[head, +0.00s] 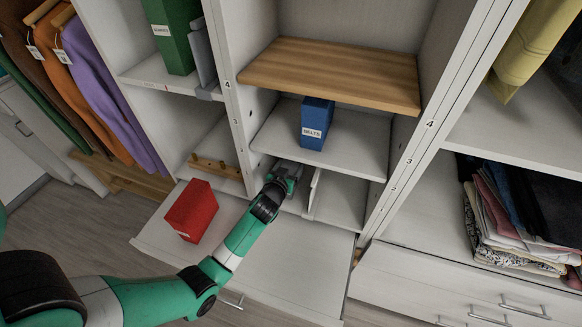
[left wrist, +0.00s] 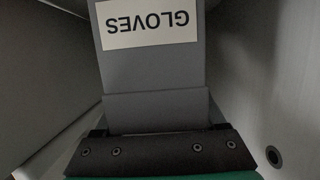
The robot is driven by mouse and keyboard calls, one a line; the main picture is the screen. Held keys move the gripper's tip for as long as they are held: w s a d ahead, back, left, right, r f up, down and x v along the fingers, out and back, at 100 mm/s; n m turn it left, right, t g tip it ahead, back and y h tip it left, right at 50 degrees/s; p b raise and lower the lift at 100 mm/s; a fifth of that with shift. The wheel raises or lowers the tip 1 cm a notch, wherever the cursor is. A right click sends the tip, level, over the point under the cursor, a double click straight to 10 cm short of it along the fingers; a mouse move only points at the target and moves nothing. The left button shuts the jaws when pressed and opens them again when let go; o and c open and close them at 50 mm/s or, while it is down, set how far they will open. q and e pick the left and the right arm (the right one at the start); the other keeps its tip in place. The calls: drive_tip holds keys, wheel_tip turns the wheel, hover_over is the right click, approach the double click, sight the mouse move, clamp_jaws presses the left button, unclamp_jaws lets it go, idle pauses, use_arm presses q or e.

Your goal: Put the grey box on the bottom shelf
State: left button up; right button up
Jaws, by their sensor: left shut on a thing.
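The grey box (left wrist: 152,75) fills the middle of the left wrist view, with a white label reading GLOVES upside down. My left gripper (head: 287,173) reaches into the lowest open compartment of the middle shelving, left of a thin upright divider (head: 313,194). It is shut on the grey box, and its dark jaws (left wrist: 158,128) show against the box's near end. In the head view the box is mostly hidden by the gripper and the shelf above. The bottom shelf (head: 340,203) shows right of the divider. I cannot tell whether the box touches the shelf floor. My right gripper is not in view.
A blue BELTS box (head: 315,124) stands on the shelf just above. A red box (head: 191,211) stands on the white surface (head: 275,265) in front. A wooden board (head: 335,72) spans higher up. Compartment walls are close on both sides of the gripper.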

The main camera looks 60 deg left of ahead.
use_arm(q)
drive_tip(key=o, duration=1.1)
drive_tip(key=shift+f, duration=0.2)
drive_tip(key=o, duration=0.5)
drive_tip(key=shift+r, duration=0.1)
drive_tip(key=shift+c, duration=0.2)
drive_tip(key=shift+r, duration=0.15)
drive_tip(key=shift+s+d+r+p, duration=0.15)
drive_tip(key=shift+s+d+p, duration=0.05)
drive_tip(key=shift+d+p, duration=0.1)
drive_tip(key=p+v, duration=0.3)
drive_tip(key=v, duration=0.8)
drive_tip(key=shift+s, duration=0.1)
